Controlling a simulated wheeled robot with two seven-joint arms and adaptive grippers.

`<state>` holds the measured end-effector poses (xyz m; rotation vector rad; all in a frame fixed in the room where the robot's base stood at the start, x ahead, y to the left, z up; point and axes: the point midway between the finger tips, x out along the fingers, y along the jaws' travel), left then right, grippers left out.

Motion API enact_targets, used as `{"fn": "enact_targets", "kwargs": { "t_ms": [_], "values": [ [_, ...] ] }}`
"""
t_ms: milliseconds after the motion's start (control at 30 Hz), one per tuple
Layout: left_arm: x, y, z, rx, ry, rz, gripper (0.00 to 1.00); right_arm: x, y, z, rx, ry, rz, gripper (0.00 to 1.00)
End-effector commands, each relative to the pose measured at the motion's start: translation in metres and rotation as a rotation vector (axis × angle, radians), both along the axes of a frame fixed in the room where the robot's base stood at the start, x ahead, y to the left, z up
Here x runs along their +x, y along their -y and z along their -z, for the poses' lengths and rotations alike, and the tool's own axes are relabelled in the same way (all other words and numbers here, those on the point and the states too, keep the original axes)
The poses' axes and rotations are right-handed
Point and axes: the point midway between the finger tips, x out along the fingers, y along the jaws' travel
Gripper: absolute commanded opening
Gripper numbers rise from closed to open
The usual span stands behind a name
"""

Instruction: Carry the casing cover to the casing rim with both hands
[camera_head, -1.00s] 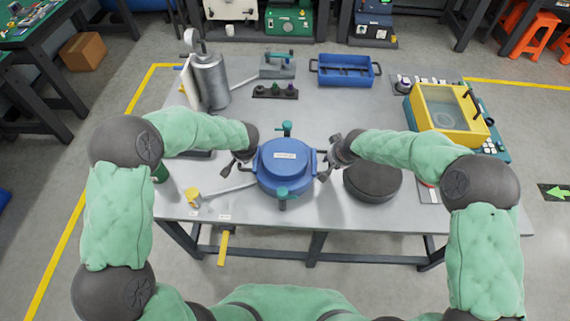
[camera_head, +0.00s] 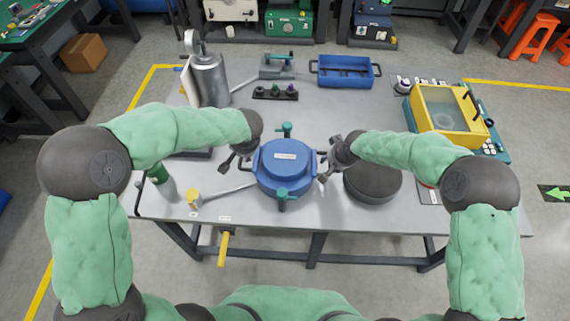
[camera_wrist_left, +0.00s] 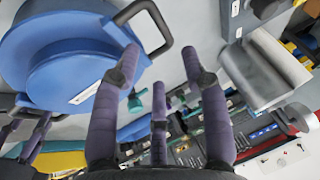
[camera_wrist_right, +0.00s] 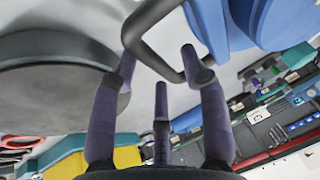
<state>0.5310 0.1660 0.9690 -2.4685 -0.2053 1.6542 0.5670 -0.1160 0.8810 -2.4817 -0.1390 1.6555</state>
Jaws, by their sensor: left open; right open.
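The round blue casing cover (camera_head: 284,164), with a white label on top and a black loop handle on each side, is at the middle of the table. Teal clamps (camera_head: 286,129) show at its far and near edges. I cannot make out the casing rim separately from the blue body. My left gripper (camera_head: 237,163) is open beside the left handle, which shows close to its fingertips in the left wrist view (camera_wrist_left: 160,30). My right gripper (camera_head: 325,168) is open at the right handle, whose bar passes between its fingertips in the right wrist view (camera_wrist_right: 150,45).
A dark round block (camera_head: 373,184) stands just right of the cover. A metal canister (camera_head: 209,80), blue tray (camera_head: 346,72) and yellow box (camera_head: 446,114) stand further out. A yellow-ended lever (camera_head: 194,198) lies front left. The table between cover and tray is mostly clear.

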Motion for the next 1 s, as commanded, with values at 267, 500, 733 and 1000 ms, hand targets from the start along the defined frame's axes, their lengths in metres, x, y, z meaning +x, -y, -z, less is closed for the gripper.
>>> {"fn": "enact_targets", "kwargs": {
  "t_ms": [267,500,733,1000],
  "values": [
    [-0.008,0.005,-0.020,-0.001,0.000,0.000,0.45,0.000,0.000,-0.001,0.000,0.001,0.000,0.45],
    [-0.009,0.005,-0.021,0.000,0.000,0.001,0.45,-0.010,0.005,-0.027,0.000,0.004,0.001,0.45],
    [-0.009,0.005,-0.021,0.000,0.000,0.001,0.45,-0.028,0.012,-0.070,0.000,0.005,0.001,0.45],
    [-0.009,0.005,-0.021,0.000,0.000,0.001,0.45,-0.043,0.018,-0.102,0.000,0.001,0.000,0.45]
  ]
}}
